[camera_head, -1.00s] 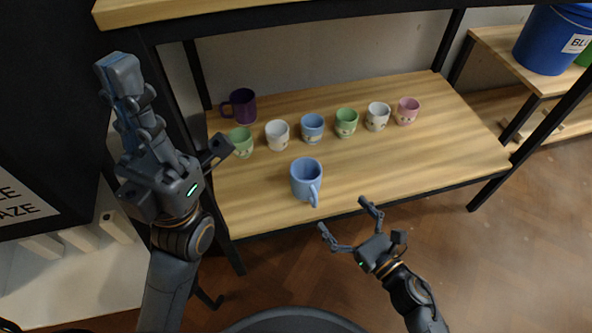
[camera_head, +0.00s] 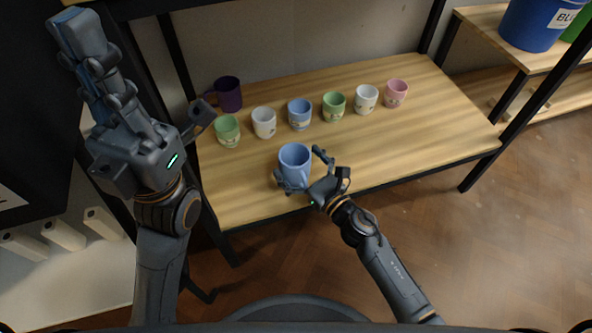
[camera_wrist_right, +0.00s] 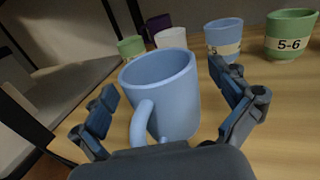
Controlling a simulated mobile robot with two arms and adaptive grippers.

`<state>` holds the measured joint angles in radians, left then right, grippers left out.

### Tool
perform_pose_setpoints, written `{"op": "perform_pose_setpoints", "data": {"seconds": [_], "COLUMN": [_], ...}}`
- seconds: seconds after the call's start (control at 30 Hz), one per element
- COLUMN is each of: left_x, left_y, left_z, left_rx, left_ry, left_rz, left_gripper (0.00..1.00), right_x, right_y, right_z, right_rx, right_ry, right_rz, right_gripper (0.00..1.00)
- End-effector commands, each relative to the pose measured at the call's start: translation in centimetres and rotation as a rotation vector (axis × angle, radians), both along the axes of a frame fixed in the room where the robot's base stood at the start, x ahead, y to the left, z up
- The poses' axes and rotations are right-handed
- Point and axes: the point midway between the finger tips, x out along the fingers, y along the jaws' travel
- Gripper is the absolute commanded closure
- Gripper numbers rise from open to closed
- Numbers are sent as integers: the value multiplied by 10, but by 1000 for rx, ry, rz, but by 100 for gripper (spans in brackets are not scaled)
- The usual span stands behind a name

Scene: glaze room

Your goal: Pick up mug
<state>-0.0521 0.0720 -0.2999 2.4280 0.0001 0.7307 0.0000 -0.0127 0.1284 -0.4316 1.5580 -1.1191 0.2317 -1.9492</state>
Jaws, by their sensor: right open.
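A light blue mug (camera_head: 294,160) stands upright near the front edge of the wooden shelf, its handle toward me. In the right wrist view the mug (camera_wrist_right: 170,92) sits between the two fingers of my right gripper (camera_wrist_right: 168,112), with gaps on both sides and the handle pointing at the palm. In the head view my right gripper (camera_head: 303,171) is open at the mug's front; its far fingers partly overlap the mug. My left gripper (camera_head: 95,60) is raised at the left, with its fingers close together and pointing up, away from the mug; no object shows in it.
Behind the mug stands a row of small cups: green (camera_head: 227,130), white (camera_head: 264,122), blue (camera_head: 300,114), green (camera_head: 334,105), white (camera_head: 366,98) and pink (camera_head: 396,92). A purple mug (camera_head: 229,95) is at the back left. Dark posts and an upper shelf frame the space.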

Motion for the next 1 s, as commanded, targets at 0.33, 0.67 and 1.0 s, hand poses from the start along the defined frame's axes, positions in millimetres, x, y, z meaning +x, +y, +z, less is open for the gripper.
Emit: {"op": "perform_pose_setpoints", "data": {"seconds": [0.33,0.67,1.0], "left_x": [0,0,-1], "left_y": [0,0,0], "left_z": [0,0,5], "left_rx": [0,1,-3], "left_ry": [0,-1,-3], "left_rz": [0,-1,-1], "left_gripper": [100,100,100], "right_x": [2,2,2], "right_y": [2,2,2], "right_z": [0,1,9], "right_rx": [0,1,0], "right_ry": [1,-1,-1], "right_rz": [-1,0,0], "right_gripper": [18,71,71]}}
